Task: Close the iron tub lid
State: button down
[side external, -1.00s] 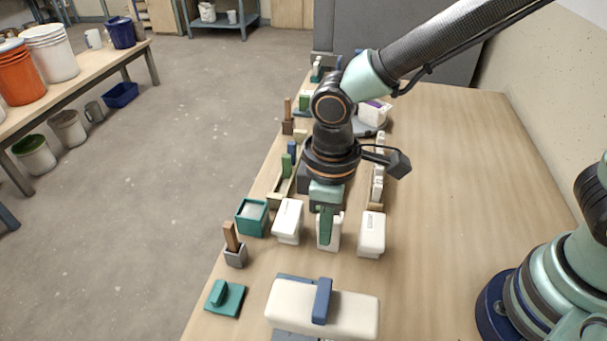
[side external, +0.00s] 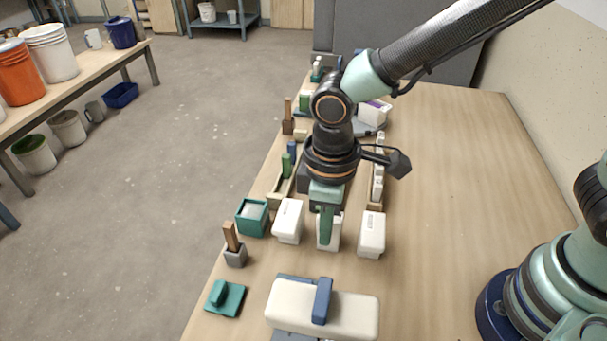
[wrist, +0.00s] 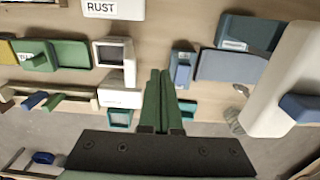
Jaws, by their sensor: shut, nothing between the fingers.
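Three white tubs stand in a row in the side view: a left tub (side external: 288,220), a middle tub (side external: 335,238) and a right tub (side external: 371,235). The right tub's label reads RUST in the wrist view (wrist: 113,9). I cannot read an iron label on any of them. The middle tub appears open-topped in the wrist view (wrist: 115,53); I cannot pick out its lid for sure. My gripper (side external: 326,240) is shut and empty, its green fingers pointing down in front of the middle tub. The fingers also show together in the wrist view (wrist: 158,75). Contact is unclear.
A teal open box (side external: 252,217) stands left of the tubs. A grey cup with a wooden handle (side external: 235,252), a teal handled piece (side external: 225,298) and a large white block with a blue handle (side external: 350,310) lie nearer the camera. The table's right side (side external: 470,170) is clear.

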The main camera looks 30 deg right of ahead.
jog(key=shift+f, duration=0.15)
jog(key=shift+f, duration=0.45)
jog(key=shift+w+d, duration=0.1)
jog(key=shift+d, duration=0.05)
jog(key=w+d, duration=0.4)
jog(key=shift+w+d, duration=0.35)
jog(key=shift+w, duration=0.05)
dwell(1.3)
notch_tip(320, 180, up, 7)
jog(key=shift+s+a, duration=0.35)
jog(key=shift+s, duration=0.05)
dwell(0.6)
dwell(0.5)
